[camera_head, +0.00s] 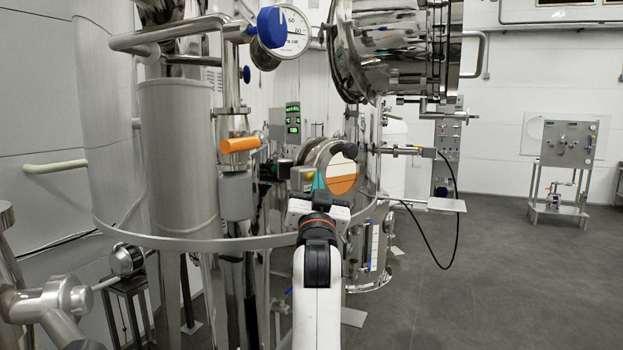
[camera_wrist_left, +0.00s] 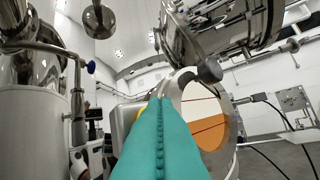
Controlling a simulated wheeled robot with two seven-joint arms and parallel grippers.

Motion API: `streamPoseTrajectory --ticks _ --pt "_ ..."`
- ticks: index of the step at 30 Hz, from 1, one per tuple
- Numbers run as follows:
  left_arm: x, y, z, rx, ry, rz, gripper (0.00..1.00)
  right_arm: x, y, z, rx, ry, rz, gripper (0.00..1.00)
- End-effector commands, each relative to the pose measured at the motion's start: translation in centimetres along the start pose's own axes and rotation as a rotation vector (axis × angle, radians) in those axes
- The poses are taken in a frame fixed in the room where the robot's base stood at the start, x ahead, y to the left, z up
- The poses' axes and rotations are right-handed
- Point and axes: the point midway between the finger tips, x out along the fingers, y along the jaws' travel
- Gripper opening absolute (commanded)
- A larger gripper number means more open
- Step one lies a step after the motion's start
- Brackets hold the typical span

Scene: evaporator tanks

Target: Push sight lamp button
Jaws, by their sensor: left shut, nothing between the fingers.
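A round sight glass (camera_head: 342,175) with orange liquid in its lower half shows in the middle of the head view and, at the right of the fingers, in the left wrist view (camera_wrist_left: 206,125). A small pale box (camera_head: 300,178) sits at its left side. In the left wrist view this box (camera_wrist_left: 124,114) shows a yellow part (camera_wrist_left: 138,113), mostly hidden behind the fingers; I cannot make out a button for certain. My left gripper (camera_head: 319,180) is shut and empty. Its teal fingertips (camera_wrist_left: 160,101) point at the box area. I cannot tell whether they touch it.
A black knob (camera_head: 350,150) sits on the rim of the glass. An orange-handled valve (camera_head: 240,145) and a grey box (camera_head: 235,196) are on the left. A curved metal rail (camera_head: 215,244) passes in front.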

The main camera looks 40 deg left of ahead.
Motion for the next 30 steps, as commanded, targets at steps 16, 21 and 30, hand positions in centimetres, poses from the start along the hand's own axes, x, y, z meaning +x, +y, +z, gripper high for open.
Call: streamPoseTrajectory --ticks 16,21,30 --pt "0.46 0.36 -0.22 0.000 0.000 0.000 0.00 -0.31 0.02 0.02 0.000 0.000 0.000 0.37" --pt "0.68 0.54 -0.46 0.000 0.001 0.001 0.00 -0.39 0.02 0.03 0.000 0.000 0.000 0.37" --pt "0.60 0.55 -0.44 0.000 0.001 0.002 0.00 -0.38 0.02 0.03 0.000 0.000 0.000 0.37"
